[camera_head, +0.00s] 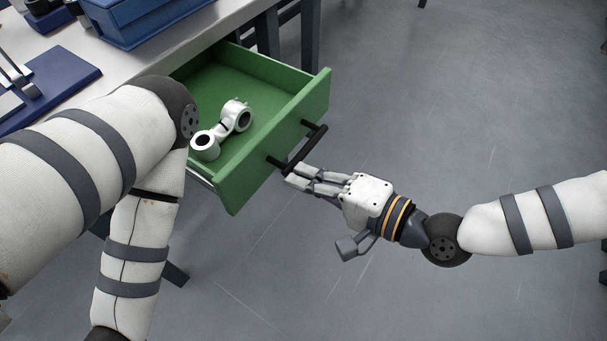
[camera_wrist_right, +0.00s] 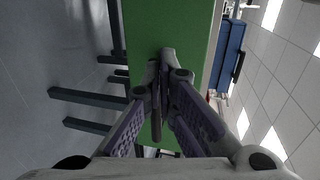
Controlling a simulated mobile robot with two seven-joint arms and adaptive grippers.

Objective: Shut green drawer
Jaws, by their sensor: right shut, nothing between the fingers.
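The green drawer (camera_head: 256,75) is pulled well out from under the workbench in the head view. Its front carries a dark bar handle (camera_head: 300,150). White rolls or tube-like parts (camera_head: 222,130) lie inside the drawer. My right gripper (camera_head: 289,177) is shut and empty, with its fingertips close to the handle and the drawer front. In the right wrist view, the shut fingers (camera_wrist_right: 163,72) point at the green drawer front (camera_wrist_right: 172,25); I cannot tell whether they touch it. My left arm crosses the left of the head view, but its gripper is out of view.
The workbench top (camera_head: 75,40) holds a blue bin (camera_head: 140,20) and a blue mat (camera_head: 50,88) with metal parts. My left arm passes close to the drawer's left side. Grey floor (camera_head: 450,100) lies open to the right of the drawer.

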